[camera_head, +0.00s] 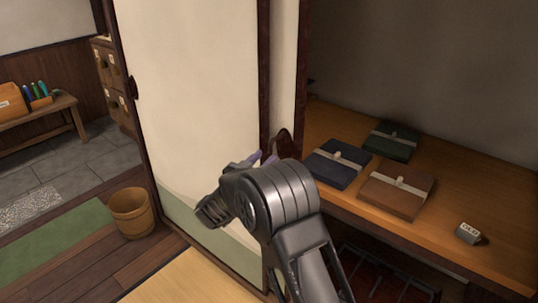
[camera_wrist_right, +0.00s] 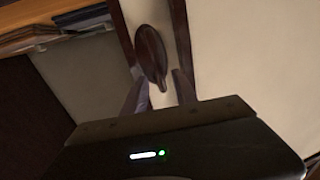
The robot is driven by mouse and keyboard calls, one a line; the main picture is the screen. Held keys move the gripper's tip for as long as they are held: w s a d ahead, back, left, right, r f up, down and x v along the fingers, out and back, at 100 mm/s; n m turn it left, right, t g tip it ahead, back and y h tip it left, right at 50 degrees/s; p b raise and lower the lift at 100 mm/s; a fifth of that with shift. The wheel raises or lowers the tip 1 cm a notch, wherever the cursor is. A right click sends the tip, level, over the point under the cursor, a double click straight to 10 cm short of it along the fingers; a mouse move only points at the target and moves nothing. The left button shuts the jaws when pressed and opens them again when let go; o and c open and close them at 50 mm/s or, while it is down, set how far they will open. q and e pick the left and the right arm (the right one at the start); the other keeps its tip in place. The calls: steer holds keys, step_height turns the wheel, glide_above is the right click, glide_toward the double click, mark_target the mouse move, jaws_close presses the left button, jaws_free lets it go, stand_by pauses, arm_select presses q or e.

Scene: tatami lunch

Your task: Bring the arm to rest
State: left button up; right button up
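My right arm reaches up from the bottom in the head view, and its gripper (camera_head: 258,159) is at the edge of a cream sliding door (camera_head: 195,90), partly hidden by my own wrist. In the right wrist view the two fingers (camera_wrist_right: 158,92) stand apart with a gap between them. A dark oval door handle (camera_wrist_right: 151,55) shows in and beyond that gap. The handle also shows in the head view (camera_head: 284,141), just right of the fingers. I cannot tell whether a finger touches it. My left gripper is not in view.
A wooden shelf (camera_head: 485,190) on the right holds blue (camera_head: 337,164), green (camera_head: 392,141) and brown (camera_head: 397,189) tied flat packages and a small grey block (camera_head: 468,233). A wooden bucket (camera_head: 132,213) stands on the floor at left. A bench (camera_head: 62,103) is farther back.

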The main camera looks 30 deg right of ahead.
steer(key=shift+s+a, duration=0.1)
steer(key=shift+a, duration=0.05)
stand_by(0.4)
steer(key=w+a+f+n+t+y, duration=0.4)
steer(key=a+f+y, duration=0.3)
steer(key=a+f, duration=0.25)
steer(key=s+a+f+n+g+y, duration=0.1)
steer(key=s+a+f+n+y, duration=0.2)
steer(key=a+f, duration=0.4)
steer(key=s+a+f+n+g+y, duration=0.1)
steer(key=s+a+f+g+y, duration=0.25)
steer(key=f, duration=0.55)
steer(key=s+a+f+n+g+y, duration=0.1)
steer(key=s+a+f, duration=0.3)
steer(key=s, duration=0.7)
steer(key=s+a+f+g+y+p, duration=0.1)
steer(key=s+a+f+g+y, duration=0.2)
steer(key=s+a, duration=0.3)
steer(key=s+a+f+n+g+y, duration=0.1)
steer(key=s+a+f, duration=0.4)
steer(key=s, duration=1.1)
steer(key=shift+s+a+f+n+g+y+p, duration=0.15)
steer(key=shift+s+n+g+y+p, duration=0.2)
steer(key=shift+g+y, duration=0.6)
